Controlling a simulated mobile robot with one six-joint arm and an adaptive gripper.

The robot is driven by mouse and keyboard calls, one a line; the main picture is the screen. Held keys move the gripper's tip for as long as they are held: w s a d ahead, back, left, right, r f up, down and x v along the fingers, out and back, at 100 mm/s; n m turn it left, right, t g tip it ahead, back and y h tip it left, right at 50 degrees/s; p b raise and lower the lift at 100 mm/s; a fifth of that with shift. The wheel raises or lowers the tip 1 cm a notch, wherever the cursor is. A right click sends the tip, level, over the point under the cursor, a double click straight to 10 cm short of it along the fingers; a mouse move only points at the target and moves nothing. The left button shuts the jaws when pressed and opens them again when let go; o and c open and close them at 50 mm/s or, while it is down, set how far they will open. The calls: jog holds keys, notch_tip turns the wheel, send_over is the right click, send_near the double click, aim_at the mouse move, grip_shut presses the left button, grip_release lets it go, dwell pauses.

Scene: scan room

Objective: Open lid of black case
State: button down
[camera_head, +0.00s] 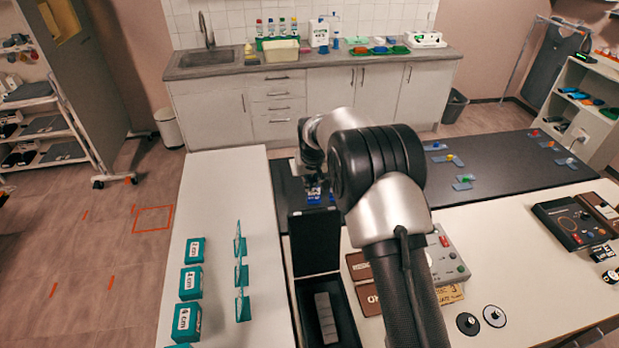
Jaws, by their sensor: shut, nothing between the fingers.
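The black case (299,294) sits on the white table in the lower middle. Its lid (314,243) stands raised, roughly upright, at the far side of the case. A grey block with segments (325,318) lies inside the open case. My gripper (314,183) is shut and empty, beyond and above the lid's top edge, apart from it as far as I can see. My arm covers part of the view to the right of the case.
Teal boxes (187,322) and thin teal panels (242,274) stand left of the case. Brown boxes (367,300) and a grey control box (446,262) lie right. A dark mat (497,160) with small parts spans behind.

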jog(key=shift+s+d+f+p, duration=0.1)
jog(key=shift+s+f+p, duration=0.2)
jog(key=shift+f, duration=0.5)
jog(key=shift+s+f+p, duration=0.1)
jog(key=shift+s+f, duration=0.35)
jog(key=shift+f, duration=0.3)
jog(key=shift+s+d+f+p, duration=0.15)
jog(key=shift+s+f, duration=0.2)
jog(key=shift+f, duration=0.45)
jog(key=shift+b, duration=0.45)
